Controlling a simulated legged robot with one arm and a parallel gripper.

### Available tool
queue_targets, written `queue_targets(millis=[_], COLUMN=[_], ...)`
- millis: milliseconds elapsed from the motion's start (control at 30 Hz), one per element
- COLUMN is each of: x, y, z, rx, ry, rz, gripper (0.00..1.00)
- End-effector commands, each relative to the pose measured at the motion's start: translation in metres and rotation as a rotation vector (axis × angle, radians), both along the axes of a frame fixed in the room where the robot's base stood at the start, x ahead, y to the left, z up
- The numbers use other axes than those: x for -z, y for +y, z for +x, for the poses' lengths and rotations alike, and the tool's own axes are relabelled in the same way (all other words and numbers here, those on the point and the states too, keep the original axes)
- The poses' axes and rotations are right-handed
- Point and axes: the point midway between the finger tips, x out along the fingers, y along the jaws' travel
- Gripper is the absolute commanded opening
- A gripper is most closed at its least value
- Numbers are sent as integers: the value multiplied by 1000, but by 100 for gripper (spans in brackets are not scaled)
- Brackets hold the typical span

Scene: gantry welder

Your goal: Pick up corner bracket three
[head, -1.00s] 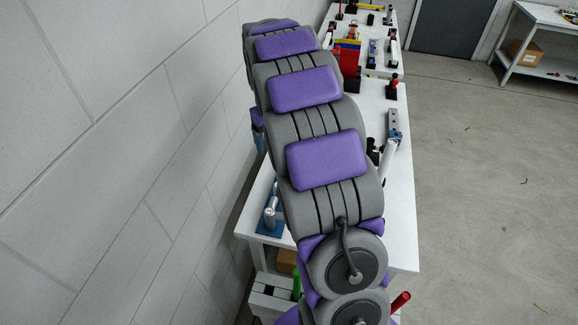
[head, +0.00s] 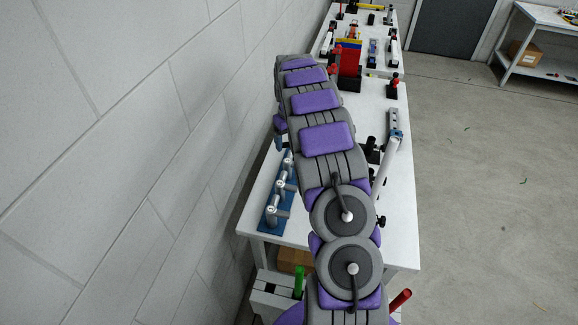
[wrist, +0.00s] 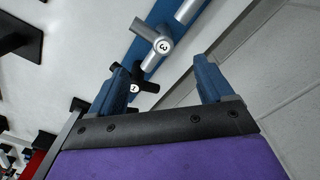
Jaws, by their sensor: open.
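A bracket marked 3 (wrist: 163,44) shows in the wrist view, with a silver cylinder on a long blue base (wrist: 147,45). My gripper (wrist: 164,72) is open, with its two blue fingers apart and nothing held between them. The bracket marked 3 lies beyond the fingertips, near the middle of the gap; I cannot tell the distance. A dark piece with a small round label (wrist: 134,88), perhaps 1, shows beside the left finger.
The white table (head: 400,225) runs away along the wall (head: 110,150) on the left. A light grey tube-like piece (head: 385,165) and dark fixtures stand right of my arm. A red block (head: 349,78) stands farther back. The floor on the right is mostly clear.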

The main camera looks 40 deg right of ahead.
Motion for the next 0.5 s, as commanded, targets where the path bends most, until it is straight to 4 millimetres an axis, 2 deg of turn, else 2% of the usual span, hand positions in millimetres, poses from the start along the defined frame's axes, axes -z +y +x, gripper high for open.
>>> queue_targets(millis=[33, 100, 300, 500], x=[14, 29, 66, 82], y=[-2, -2, -2, 1], z=[-1, -1, -1, 0], rx=[1, 1, 3, 1], ry=[4, 5, 2, 0], rz=[2, 2, 2, -1], gripper=[81, 81, 81, 81])
